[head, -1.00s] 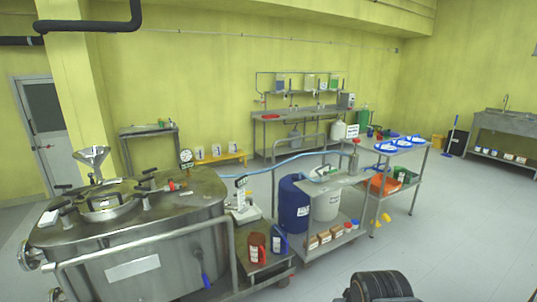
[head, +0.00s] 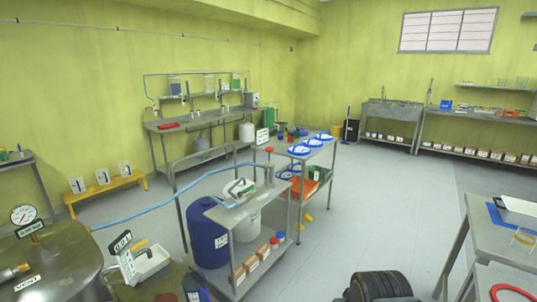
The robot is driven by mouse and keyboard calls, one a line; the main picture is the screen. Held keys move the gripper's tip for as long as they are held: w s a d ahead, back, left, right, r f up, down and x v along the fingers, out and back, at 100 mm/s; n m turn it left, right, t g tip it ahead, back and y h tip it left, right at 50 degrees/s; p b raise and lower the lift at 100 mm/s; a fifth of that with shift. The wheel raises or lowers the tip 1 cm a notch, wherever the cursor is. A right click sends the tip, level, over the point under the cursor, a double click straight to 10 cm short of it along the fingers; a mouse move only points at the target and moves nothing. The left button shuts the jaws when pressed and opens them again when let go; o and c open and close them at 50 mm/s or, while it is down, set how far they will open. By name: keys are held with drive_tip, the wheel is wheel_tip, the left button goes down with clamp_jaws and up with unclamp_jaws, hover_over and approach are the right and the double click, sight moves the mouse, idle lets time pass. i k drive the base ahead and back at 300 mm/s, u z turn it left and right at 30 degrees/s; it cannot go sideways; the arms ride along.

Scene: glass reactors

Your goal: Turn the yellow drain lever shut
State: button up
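I cannot make out a yellow drain lever on any vessel in the head view. The round steel reactor vessel (head: 62,250) is cut off at the lower left, and its lower side is out of frame. A small yellow item (head: 305,217) lies low beside the wheeled rack, too small to identify. My gripper is not in view; only a dark ribbed part, which seems to be mine, shows at the bottom edge.
A rack with blue-and-white dishes (head: 310,148) stands behind. A table (head: 500,245) is at the right. The floor (head: 370,205) between is clear.

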sight(139, 245)
drive_tip(key=u, duration=0.2)
drive_tip(key=i, duration=0.8)
drive_tip(key=u, duration=1.1)
drive_tip(key=i, duration=0.7)
drive_tip(key=u, duration=0.55)
drive_tip(key=i, duration=0.7)
drive_tip(key=z, duration=0.05)
